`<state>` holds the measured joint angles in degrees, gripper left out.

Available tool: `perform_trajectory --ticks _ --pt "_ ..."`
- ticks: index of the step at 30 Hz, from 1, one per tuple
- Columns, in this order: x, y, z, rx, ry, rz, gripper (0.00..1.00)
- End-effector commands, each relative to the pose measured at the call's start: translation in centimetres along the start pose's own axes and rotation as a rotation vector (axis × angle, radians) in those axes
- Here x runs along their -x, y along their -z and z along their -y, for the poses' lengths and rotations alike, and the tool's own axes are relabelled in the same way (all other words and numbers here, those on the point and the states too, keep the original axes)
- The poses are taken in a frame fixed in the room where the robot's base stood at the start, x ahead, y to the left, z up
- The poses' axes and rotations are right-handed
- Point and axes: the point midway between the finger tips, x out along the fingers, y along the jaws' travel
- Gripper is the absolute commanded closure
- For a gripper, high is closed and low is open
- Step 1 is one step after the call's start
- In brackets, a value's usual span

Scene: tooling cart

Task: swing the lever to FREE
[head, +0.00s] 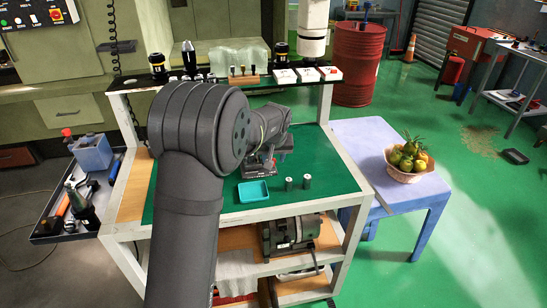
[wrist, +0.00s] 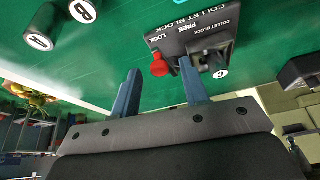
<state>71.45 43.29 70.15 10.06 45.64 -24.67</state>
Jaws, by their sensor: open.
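The collet block (wrist: 205,38) is a dark fixture on the green cart top, with LOCK and FREE printed on its plate. Its lever ends in a red ball knob (wrist: 159,66), which sits on the LOCK side of the plate. My gripper (wrist: 160,68) is open, with its two blue fingers apart. In the wrist view the knob appears between the fingertips; I cannot tell whether the fingers reach down around it. A round piece marked C shows at the block's front. In the head view the collet block (head: 259,168) is partly hidden by my arm.
A teal tray (head: 253,191) and two dark cylinders (head: 289,184) stand on the green top (head: 225,208), in front of and right of the block. The cylinders' lettered ends (wrist: 82,11) show in the wrist view. A raised shelf with tools runs behind. The right of the green top is clear.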

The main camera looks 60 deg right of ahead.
Motion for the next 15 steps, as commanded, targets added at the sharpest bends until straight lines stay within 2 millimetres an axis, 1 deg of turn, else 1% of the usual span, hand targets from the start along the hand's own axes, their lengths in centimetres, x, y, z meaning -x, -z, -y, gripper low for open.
perform_trajectory --ticks 8,11,12,14,15 --pt "-0.15 0.02 -0.01 0.0 0.0 -0.001 0.59" --pt "-0.14 0.02 -0.01 0.0 0.0 -0.001 0.76" --pt "-0.14 0.02 -0.01 0.0 0.0 -0.001 0.84" --pt "-0.13 0.02 -0.01 0.0 0.0 -0.001 0.96" --pt "-0.13 0.02 -0.01 0.0 0.0 -0.001 1.0"
